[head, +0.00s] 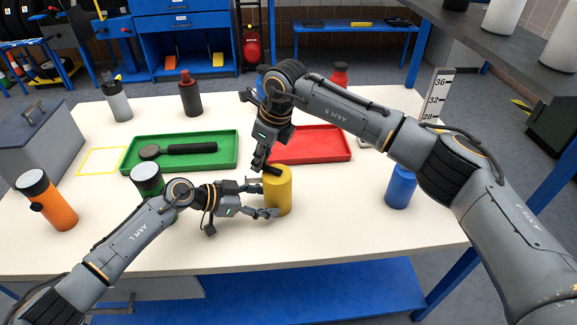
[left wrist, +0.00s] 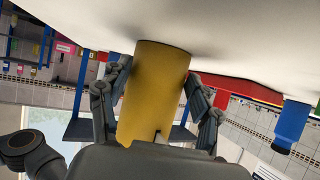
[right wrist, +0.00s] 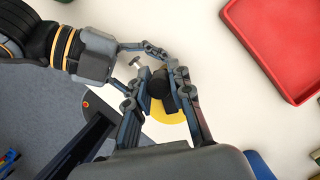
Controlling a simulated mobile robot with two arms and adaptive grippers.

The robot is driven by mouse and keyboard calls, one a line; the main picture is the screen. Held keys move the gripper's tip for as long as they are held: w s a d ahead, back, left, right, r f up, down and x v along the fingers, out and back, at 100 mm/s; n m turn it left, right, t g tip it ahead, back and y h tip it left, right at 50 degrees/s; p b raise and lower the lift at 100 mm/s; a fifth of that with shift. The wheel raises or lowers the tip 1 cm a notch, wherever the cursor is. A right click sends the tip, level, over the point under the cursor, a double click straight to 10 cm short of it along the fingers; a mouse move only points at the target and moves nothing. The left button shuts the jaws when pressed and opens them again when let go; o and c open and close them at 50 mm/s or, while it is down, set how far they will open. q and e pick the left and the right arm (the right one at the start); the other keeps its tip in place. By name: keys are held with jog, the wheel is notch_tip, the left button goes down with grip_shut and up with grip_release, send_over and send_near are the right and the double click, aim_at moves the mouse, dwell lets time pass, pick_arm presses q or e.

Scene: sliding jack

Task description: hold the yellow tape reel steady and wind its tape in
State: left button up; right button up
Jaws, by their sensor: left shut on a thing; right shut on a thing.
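My right gripper (head: 265,164) is above the reel's top, shut on a dark crank knob (right wrist: 180,85). The knob stands over the yellow top (right wrist: 168,115) in the right wrist view. The fingers cover part of the crank, and no tape is clearly visible.
A green tray (head: 215,163) with a dark tool lies behind left, and a red tray (head: 320,157) behind right. An orange bottle (head: 55,207) and a blue bottle (head: 400,188) stand farther out. The front table area is clear.

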jog(key=shift+s+a+n+g, duration=0.25)
jog(key=shift+s+n+g, duration=0.1)
jog(key=shift+n, duration=0.65)
jog(key=n, duration=0.2)
jog(key=s+n+g, duration=0.1)
jog(key=n, duration=0.1)
jog(key=shift+s+a, duration=0.15)
jog(key=n, duration=0.1)
jog(key=s+n+g, duration=0.1)
jog(key=n, duration=0.2)
jog(key=shift+s, duration=0.25)
